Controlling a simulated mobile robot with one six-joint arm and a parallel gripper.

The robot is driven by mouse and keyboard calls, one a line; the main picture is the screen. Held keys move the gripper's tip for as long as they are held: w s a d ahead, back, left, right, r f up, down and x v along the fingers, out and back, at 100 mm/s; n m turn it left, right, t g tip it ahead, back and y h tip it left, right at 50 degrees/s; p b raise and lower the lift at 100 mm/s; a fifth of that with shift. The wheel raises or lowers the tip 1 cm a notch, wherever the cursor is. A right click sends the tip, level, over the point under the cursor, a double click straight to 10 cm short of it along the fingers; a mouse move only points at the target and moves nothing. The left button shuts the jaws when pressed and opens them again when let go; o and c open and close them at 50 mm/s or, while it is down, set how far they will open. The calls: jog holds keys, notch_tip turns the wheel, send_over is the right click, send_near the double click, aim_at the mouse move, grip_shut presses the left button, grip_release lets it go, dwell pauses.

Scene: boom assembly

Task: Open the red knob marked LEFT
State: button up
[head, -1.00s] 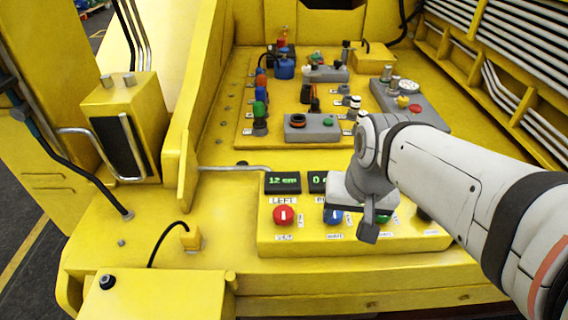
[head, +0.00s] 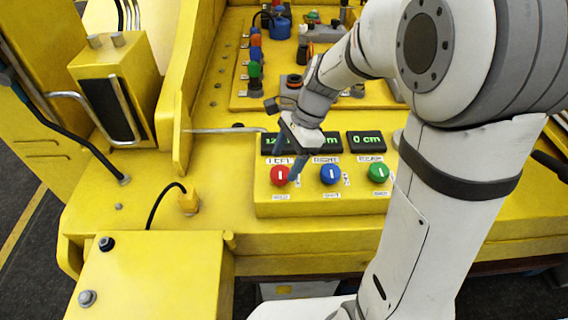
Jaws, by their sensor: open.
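The red knob (head: 280,175) marked LEFT sits at the left end of the yellow control panel's row of knobs, with a white pointer line that looks upright. Its LEFT label is just above it, and a display partly covered by my gripper is above that. My gripper (head: 281,143) is above and around the knob's upper area, its fingers apart and pointing down toward the panel. One finger reaches down close to the knob's right edge. I cannot tell whether it touches the knob.
A blue knob (head: 331,174) and a green knob (head: 378,172) stand to the right on the same panel. A display (head: 366,141) reading 0 cm is above the green knob. A metal rod (head: 215,130) lies left of the displays. Taller coloured switches (head: 254,70) stand behind.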

aim_at(281, 171)
jog(key=shift+x, duration=1.5)
jog(key=shift+c, duration=0.4)
jog(key=c, duration=0.9)
